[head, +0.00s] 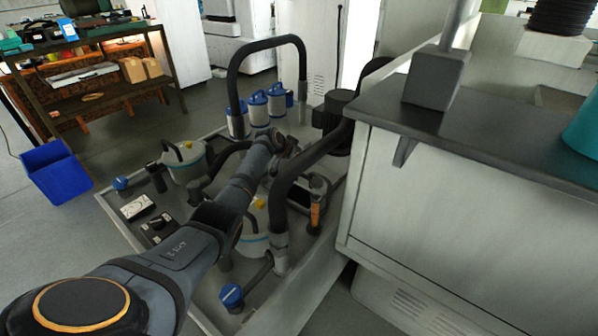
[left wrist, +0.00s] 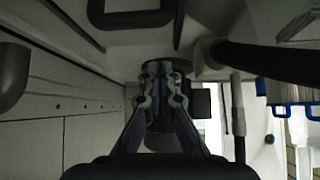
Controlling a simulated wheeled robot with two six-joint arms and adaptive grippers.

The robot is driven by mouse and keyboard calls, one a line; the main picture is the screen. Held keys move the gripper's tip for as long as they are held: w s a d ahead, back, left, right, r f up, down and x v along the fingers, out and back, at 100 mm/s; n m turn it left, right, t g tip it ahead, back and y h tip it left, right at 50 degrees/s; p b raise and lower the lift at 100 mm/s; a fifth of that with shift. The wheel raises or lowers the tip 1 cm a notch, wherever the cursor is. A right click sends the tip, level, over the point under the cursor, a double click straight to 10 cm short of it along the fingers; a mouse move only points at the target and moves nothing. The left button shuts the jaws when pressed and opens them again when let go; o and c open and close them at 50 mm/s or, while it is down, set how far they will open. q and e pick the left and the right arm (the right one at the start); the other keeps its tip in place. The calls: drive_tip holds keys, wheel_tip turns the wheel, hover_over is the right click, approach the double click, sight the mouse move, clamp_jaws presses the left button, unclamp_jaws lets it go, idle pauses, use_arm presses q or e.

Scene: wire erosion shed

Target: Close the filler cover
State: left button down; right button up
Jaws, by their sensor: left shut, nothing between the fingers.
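My left arm reaches from the lower left over the filter station, and its far end is by a thick black hose (head: 290,185). The left gripper shows clearly in the left wrist view (left wrist: 165,75), its fingers together and empty, close to a dark round part behind them. I cannot make out for sure which part is the filler cover, or whether it is open. Two pots with pale lids and yellow knobs stand on the station, one at the back left (head: 185,160) and one partly behind my arm (head: 256,240). My right gripper is not in view.
A grey cabinet (head: 440,200) with a dark top stands close on the right. Several blue-topped canisters (head: 257,108) stand behind, under a tall black hose loop (head: 235,75). A blue bin (head: 56,178) and a workbench (head: 95,85) are at the left, with open floor between.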

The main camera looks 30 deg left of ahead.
use_arm(q)
drive_tip(key=b+x, duration=0.2)
drive_tip(key=x, duration=0.1)
drive_tip(key=shift+f, duration=0.1)
drive_tip(key=s+p, duration=0.2)
drive_tip(key=s, duration=0.1)
drive_tip(key=shift+a+f, duration=0.15)
drive_tip(key=shift+a, duration=0.15)
drive_tip(key=shift+s+f+p, duration=0.3)
drive_tip(key=shift+s+p, duration=0.1)
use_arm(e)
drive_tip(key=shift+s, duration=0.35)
